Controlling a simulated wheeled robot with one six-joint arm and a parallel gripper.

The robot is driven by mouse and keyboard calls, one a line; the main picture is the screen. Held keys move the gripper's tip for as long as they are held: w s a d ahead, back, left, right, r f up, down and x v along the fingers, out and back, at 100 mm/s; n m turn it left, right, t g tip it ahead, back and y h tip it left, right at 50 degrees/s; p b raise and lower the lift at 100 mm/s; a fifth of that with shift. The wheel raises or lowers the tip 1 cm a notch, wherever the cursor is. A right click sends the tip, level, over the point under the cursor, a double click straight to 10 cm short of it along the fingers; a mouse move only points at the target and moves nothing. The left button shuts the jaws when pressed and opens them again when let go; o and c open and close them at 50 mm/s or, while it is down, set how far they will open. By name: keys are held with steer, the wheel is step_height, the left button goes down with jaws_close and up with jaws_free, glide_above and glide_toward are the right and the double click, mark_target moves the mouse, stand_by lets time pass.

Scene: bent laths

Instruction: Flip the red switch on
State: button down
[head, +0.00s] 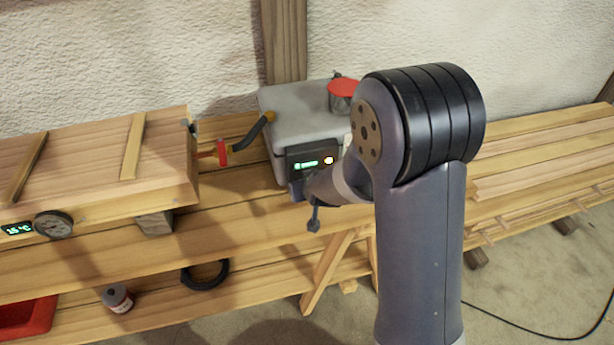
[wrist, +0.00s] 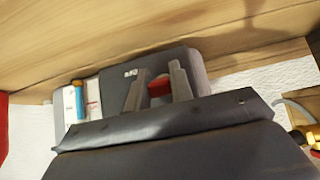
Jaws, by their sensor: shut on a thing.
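The red switch (wrist: 159,87) shows in the wrist view, between the two fingers of my gripper (wrist: 158,82), which are shut on it. It sits on the side of a grey box (wrist: 205,72), which also shows in the head view (head: 285,108). In the head view my gripper (head: 298,190) reaches the box's front just below a panel with a green lit display (head: 306,164) and a small bright lamp. The switch is hidden there by my gripper and arm. I cannot tell which way the switch is set.
A wooden chest (head: 95,165) with a dial gauge (head: 54,224) stands left on the bench, joined to the box by a dark hose (head: 252,134). A red-topped can (head: 342,93) is on the box. A red tray (head: 28,317) and black ring (head: 205,275) lie below.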

steer(key=shift+r+g+p, duration=0.1)
steer(key=shift+g+p, duration=0.3)
steer(key=shift+p, duration=0.95)
steer(key=c, duration=1.2)
jaws_free()
steer(key=shift+c, duration=0.2)
steer(key=p+v, duration=0.4)
steer(key=v, duration=0.6)
steer(key=shift+s+r, duration=0.25)
steer(key=shift+r, duration=0.05)
steer(key=shift+f, duration=0.1)
